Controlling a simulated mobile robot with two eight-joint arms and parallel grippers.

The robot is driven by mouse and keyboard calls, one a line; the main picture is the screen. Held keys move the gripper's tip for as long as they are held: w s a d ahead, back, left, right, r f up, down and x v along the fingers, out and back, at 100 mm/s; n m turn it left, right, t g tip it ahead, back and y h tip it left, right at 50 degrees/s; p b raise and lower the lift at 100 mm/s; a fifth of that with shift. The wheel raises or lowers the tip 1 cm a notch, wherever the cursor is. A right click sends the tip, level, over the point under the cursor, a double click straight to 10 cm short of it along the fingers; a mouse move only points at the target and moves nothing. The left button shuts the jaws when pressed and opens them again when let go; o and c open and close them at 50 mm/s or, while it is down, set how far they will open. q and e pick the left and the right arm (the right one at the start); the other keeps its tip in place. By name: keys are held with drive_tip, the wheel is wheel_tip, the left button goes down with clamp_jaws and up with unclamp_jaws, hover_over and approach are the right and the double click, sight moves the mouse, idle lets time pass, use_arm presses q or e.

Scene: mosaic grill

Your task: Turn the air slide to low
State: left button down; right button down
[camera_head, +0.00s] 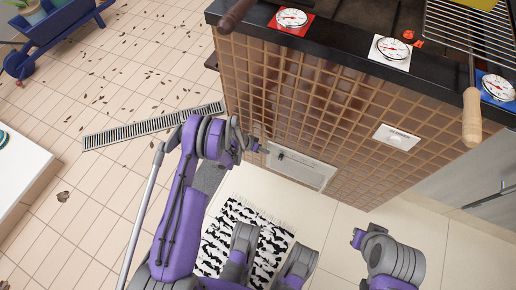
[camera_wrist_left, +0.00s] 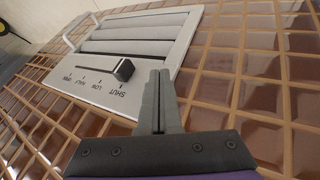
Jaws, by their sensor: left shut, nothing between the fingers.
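The air slide is a pale vent panel (camera_wrist_left: 140,42) with slats, a slot and printed labels, set in the brown tiled wall. Its dark knob (camera_wrist_left: 123,70) stands at the right end of the slot, by the SHUT label; LOW (camera_wrist_left: 98,86) is just to the left. In the head view the panel (camera_head: 300,166) is low on the tiled front. My left gripper (camera_head: 260,148) is beside its left end. In the left wrist view the gripper (camera_wrist_left: 158,78) is shut and empty, its tips just right of the knob; contact cannot be told. My right gripper's fingers do not show.
A dark counter (camera_head: 262,30) with dials tops the tiled front (camera_head: 270,85). A wooden-handled tool (camera_head: 472,118) overhangs its edge. A white label plate (camera_head: 397,136) is on the wall. A black-and-white rug (camera_head: 222,232) lies below. The tiled floor at left is mostly open.

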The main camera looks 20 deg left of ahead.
sight(281, 157)
use_arm(q)
drive_tip(key=shift+d+f, duration=0.1)
drive_tip(key=shift+d, duration=2)
